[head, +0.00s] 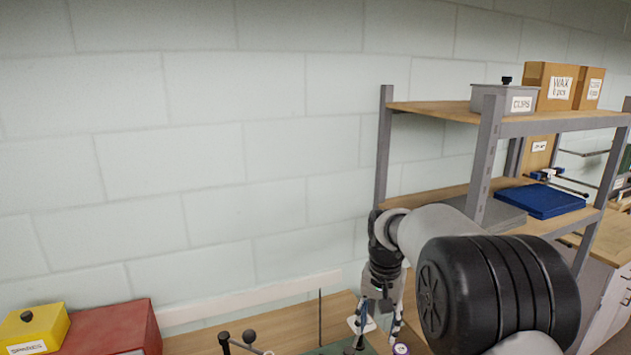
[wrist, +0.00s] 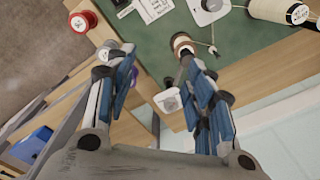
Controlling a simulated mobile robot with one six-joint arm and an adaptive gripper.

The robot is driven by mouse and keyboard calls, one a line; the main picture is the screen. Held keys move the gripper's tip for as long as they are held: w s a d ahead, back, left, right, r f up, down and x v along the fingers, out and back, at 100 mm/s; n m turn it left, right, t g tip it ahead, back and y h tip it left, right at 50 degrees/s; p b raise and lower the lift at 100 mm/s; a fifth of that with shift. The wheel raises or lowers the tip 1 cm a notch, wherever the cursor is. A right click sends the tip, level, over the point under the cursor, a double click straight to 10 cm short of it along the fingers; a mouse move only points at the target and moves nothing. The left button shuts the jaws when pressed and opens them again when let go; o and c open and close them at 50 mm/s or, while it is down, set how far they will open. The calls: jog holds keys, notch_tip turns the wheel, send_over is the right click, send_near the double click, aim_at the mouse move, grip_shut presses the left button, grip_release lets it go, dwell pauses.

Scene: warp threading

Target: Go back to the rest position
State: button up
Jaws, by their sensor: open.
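My gripper (head: 378,308) hangs above the wooden bench (head: 215,341) in the head view, near the shelf's left post. In the wrist view my gripper (wrist: 150,60) has its two fingers spread wide, with nothing between them. Below it is a green mat (wrist: 150,38) on the bench. A copper-coloured spool (wrist: 183,42) shows close beside the right fingertip; I cannot tell whether they touch. A red spool (wrist: 82,21) stands to the left, beyond the left fingertip.
A grey shelf (head: 488,150) stands right of my arm, carrying a clips box (head: 490,100), a wax box (head: 550,85) and a blue case (head: 540,200). A yellow spares box (head: 35,328) and a red box (head: 110,328) are at the lower left. The wall is behind.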

jog(key=s+r+n+t+b, duration=0.15)
jog(key=s+r, duration=0.25)
jog(key=s, duration=0.4)
jog(key=s+r+n+t+b, duration=0.1)
jog(key=s+r+b, duration=0.2)
jog(key=s, duration=0.5)
jog(key=s+f+n+t+b, duration=0.1)
jog(key=s+f+b, duration=0.3)
jog(key=s, duration=1.2)
notch_tip(320, 180, down, 2)
jog(key=shift+n+t, duration=0.35)
jog(key=shift+n, duration=0.1)
jog(key=shift+w, duration=0.1)
